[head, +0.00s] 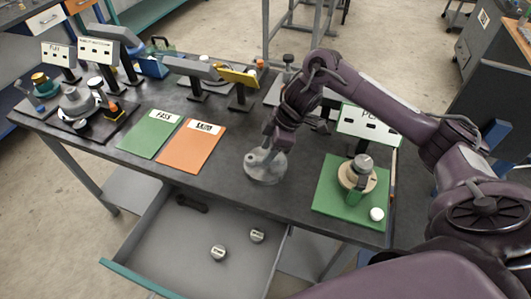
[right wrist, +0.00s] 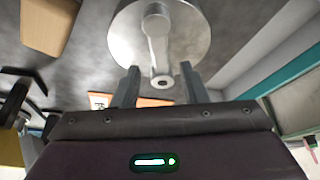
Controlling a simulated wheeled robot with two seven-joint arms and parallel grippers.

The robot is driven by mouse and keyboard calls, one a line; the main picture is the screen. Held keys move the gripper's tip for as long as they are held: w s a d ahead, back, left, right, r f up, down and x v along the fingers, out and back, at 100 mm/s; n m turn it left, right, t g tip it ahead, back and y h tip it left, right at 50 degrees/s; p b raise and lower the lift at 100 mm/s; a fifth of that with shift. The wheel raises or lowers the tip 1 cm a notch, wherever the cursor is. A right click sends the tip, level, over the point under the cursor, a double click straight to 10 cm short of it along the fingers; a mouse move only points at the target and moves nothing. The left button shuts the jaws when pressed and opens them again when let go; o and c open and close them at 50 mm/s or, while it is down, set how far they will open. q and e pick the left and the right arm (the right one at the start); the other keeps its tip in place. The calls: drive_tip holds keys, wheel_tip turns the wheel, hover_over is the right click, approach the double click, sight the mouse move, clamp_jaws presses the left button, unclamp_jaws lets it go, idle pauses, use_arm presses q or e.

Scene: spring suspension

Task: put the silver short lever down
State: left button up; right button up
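The silver short lever (right wrist: 157,45) shows in the right wrist view as a narrow arm with a holed end, lying across a round silver disc (right wrist: 122,38). In the head view, the silver disc (head: 265,175) stands on the dark bench near its front edge, and the lever is hard to make out there. My right gripper (right wrist: 160,68) is open, with its fingers on either side of the lever's holed end and visible gaps between. In the head view the right gripper (head: 268,148) is just above the disc. My left gripper is not in view.
A green board (head: 150,134) and an orange board (head: 190,150) lie left of the disc. A green mat (head: 328,190) with a round fixture (head: 357,177) lies to the right. An open drawer (head: 180,240) below holds a few small parts. Signs and devices crowd the back.

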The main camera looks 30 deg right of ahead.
drive_tip(key=p+v, duration=0.2)
drive_tip(key=v, duration=0.7)
drive_tip(key=shift+r, duration=0.3)
drive_tip(key=shift+s+d, duration=0.1)
